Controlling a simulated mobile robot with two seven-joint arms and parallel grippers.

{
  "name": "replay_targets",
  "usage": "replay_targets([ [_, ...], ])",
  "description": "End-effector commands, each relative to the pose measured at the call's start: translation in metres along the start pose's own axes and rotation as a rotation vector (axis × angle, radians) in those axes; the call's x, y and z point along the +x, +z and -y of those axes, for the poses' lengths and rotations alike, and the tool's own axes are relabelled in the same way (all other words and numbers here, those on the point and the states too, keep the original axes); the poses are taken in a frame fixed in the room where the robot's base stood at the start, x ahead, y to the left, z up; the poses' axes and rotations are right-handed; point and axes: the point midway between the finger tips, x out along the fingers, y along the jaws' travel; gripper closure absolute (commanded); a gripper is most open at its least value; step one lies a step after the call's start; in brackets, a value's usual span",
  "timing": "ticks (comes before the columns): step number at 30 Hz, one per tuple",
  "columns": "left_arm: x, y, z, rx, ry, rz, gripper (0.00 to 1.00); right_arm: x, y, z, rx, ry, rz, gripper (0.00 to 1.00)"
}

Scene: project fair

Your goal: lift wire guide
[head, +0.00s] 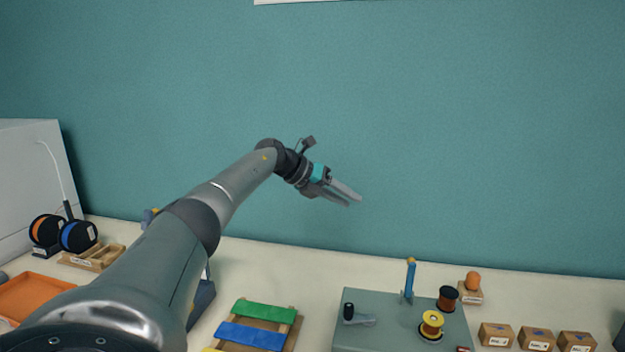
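A blue upright post with an orange-brown tip (409,281), which looks like the wire guide, stands at the back of a grey-green board (385,305) on the table. My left gripper (354,202) is raised in front of the teal wall, up and to the left of the post in the picture, and apart from it. Its fingers point right and slightly down and lie close together in this view, so their gap cannot be judged. Nothing shows between them. My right gripper is not in view.
The board also bears a yellow spool (432,325), a dark brown spool (447,298) and a grey crank with a black knob (358,318). Small labelled boxes (537,339) stand right. Coloured strips (265,311), an orange tray (28,298) and wire reels (78,235) lie left.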

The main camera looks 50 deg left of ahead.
Motion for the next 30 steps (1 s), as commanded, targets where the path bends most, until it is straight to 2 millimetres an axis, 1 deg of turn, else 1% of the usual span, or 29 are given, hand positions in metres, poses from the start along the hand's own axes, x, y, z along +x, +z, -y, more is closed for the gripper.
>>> replay_targets([
  [3, -0.024, -0.001, -0.002, 0.002, 0.004, -0.001, 0.60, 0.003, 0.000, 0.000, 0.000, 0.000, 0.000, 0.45],
  [9, -0.063, -0.001, -0.001, 0.002, 0.003, -0.001, 0.60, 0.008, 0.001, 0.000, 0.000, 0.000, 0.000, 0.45],
  [12, -0.081, -0.001, -0.001, 0.000, 0.002, -0.001, 0.60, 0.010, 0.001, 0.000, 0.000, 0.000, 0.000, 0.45],
  [15, -0.095, -0.001, -0.001, -0.001, 0.001, -0.001, 0.60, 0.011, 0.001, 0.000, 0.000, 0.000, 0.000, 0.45],
  [18, -0.104, -0.001, 0.000, 0.000, 0.000, -0.002, 0.60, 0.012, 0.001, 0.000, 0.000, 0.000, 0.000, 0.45],
  [21, -0.108, -0.001, 0.001, 0.000, -0.001, -0.003, 0.60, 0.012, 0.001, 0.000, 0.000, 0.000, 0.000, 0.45],
  [29, -0.109, 0.000, 0.001, 0.000, -0.001, -0.002, 0.60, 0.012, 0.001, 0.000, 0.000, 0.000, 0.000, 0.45],
  [30, -0.109, 0.000, 0.001, 0.000, -0.001, -0.002, 0.65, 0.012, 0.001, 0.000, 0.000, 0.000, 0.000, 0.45],
])
